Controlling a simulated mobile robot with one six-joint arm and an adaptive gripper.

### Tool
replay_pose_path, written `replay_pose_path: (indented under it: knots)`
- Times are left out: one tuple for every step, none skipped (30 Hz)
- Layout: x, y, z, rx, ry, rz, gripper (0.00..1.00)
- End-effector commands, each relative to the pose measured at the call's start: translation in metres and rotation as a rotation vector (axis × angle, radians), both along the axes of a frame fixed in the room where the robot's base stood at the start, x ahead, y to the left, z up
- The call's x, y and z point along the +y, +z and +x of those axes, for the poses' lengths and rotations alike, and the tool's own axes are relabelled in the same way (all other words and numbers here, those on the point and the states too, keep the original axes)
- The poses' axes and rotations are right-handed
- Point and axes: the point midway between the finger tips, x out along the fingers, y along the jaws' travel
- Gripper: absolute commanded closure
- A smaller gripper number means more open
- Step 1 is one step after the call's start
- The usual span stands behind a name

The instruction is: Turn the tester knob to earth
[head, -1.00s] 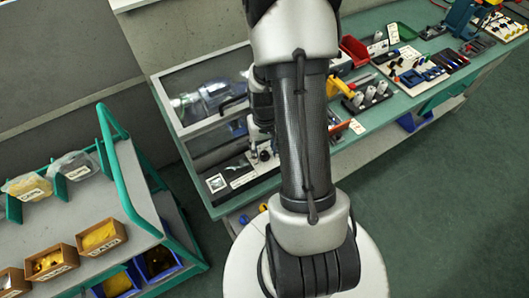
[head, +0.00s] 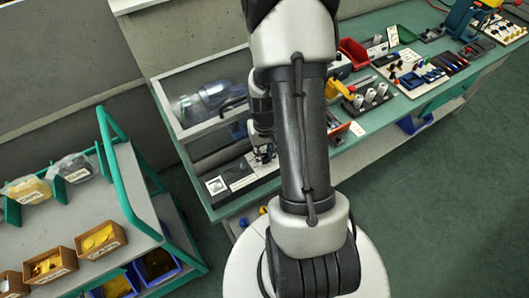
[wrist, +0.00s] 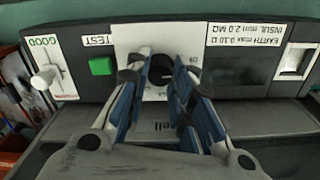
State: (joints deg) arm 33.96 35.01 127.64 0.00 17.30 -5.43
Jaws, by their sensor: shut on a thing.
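The tester is a dark grey box seen close in the wrist view (wrist: 110,85) and on the bench in the head view (head: 238,180). Its dark round knob (wrist: 157,76) sits on a white plate (wrist: 128,47) in the middle of the panel. My gripper (wrist: 158,84) has its blue fingers on either side of the knob and is shut on it. The fingers hide much of the plate, so the knob's setting cannot be read. In the head view my gripper (head: 264,153) is at the tester, partly behind my arm.
A green TEST button (wrist: 101,66) is left of the knob. A white lever (wrist: 43,78) by a GOOD label is further left, and a dark window (wrist: 232,68) is right. A glazed cabinet (head: 205,100) stands behind. A trolley (head: 150,200) is at the left.

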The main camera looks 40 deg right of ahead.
Motion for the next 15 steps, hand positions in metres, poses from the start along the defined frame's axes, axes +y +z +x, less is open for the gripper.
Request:
replay_pose_path:
  knots:
    - [0.0002, 0.0, -0.0004, 0.001, 0.0, 0.0, 0.99]
    - [0.0002, 0.0, -0.0004, 0.001, 0.0, 0.0, 1.0]
    - [0.0002, 0.0, -0.0004, 0.001, 0.0, 0.0, 1.0]
    - [0.0002, 0.0, -0.0004, 0.001, 0.0, 0.0, 1.0]
    - [0.0002, -0.0001, -0.0004, 0.001, -0.001, 0.0, 1.0]
    - [0.0002, -0.0001, -0.0004, 0.001, -0.003, 0.0, 1.0]
    - [0.0003, 0.0, -0.0005, 0.002, -0.006, 0.001, 1.0]
    - [0.0003, 0.0, -0.0005, 0.002, -0.01, 0.001, 1.0]
    - [0.0003, 0.0, -0.0005, 0.002, -0.017, 0.001, 1.0]
    - [0.0003, 0.0, -0.0005, 0.002, -0.024, 0.001, 1.0]
    - [0.0003, 0.0, -0.0006, 0.002, -0.033, 0.001, 1.0]
    - [0.0004, 0.0, -0.0006, 0.002, -0.048, 0.001, 1.0]
    - [0.0004, 0.0, -0.0006, 0.002, -0.06, 0.001, 1.0]
    - [0.0004, 0.0, -0.0006, 0.002, -0.076, 0.001, 1.0]
    - [0.0004, 0.0, -0.0006, 0.002, -0.097, 0.001, 1.0]
